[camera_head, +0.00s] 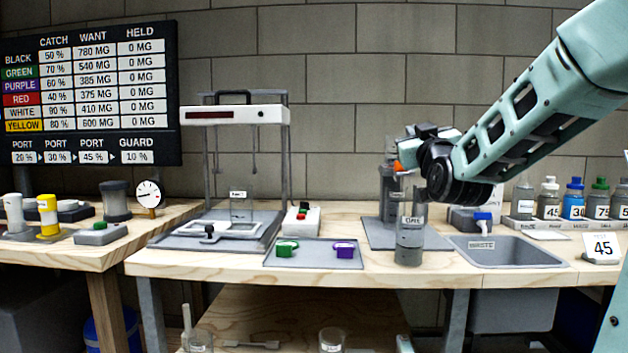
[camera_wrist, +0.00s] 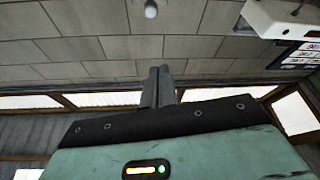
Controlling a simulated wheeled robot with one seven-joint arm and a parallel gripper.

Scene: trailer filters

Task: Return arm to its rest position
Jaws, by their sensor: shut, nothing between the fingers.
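My arm (camera_head: 545,110) reaches in from the upper right in the head view, its wrist bent over the bench beside the sink. My gripper (camera_wrist: 159,72) shows in the wrist view with its two fingers together and nothing between them. It is clear of any surface there, with the block wall and roof behind it. In the head view the wrist hangs above a grey labelled cylinder (camera_head: 409,240) and partly hides a darker stand (camera_head: 389,190) with an orange part. The fingers are hard to make out in that view.
The sink (camera_head: 510,252) lies right of the cylinder, with several capped bottles (camera_head: 573,197) behind it. A tray (camera_head: 312,261) holds a green and a purple piece. A white-topped frame (camera_head: 235,115) stands left of centre. The air above the bench's middle is free.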

